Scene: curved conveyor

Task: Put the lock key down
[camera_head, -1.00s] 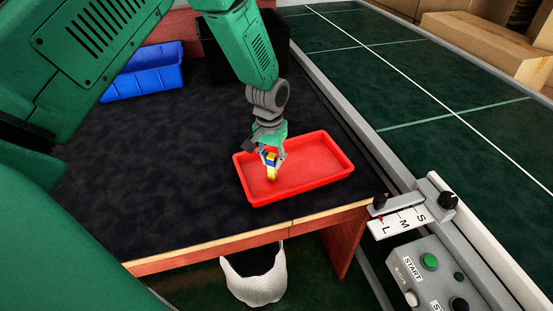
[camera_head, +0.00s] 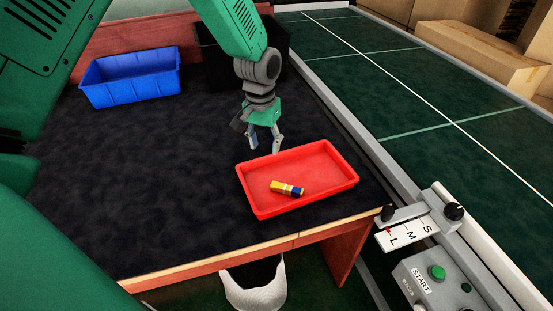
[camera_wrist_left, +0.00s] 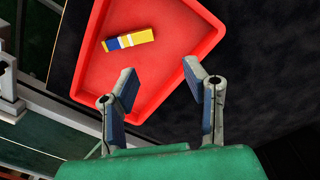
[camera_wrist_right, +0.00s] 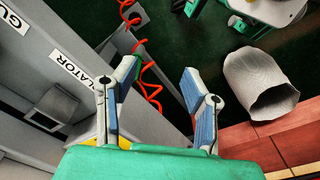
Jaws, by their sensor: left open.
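The lock key (camera_head: 287,188), a small yellow, white and blue block, lies flat inside the red tray (camera_head: 330,181), on the tray floor toward its left part. In the left wrist view the lock key (camera_wrist_left: 128,40) lies in the tray beyond my fingertips, touching neither. My left gripper (camera_head: 264,151) is open and empty, above the tray's far left edge. Its fingers (camera_wrist_left: 160,72) stand apart in the left wrist view. My right gripper (camera_wrist_right: 161,78) shows only in its own wrist view, with its fingers apart and nothing between them.
A blue bin (camera_head: 132,82) and a black bin (camera_head: 222,70) stand at the back of the dark table. A green conveyor (camera_head: 430,95) runs along the right. A control box (camera_head: 435,275) is at lower right. A white basket (camera_head: 255,290) stands below the table edge.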

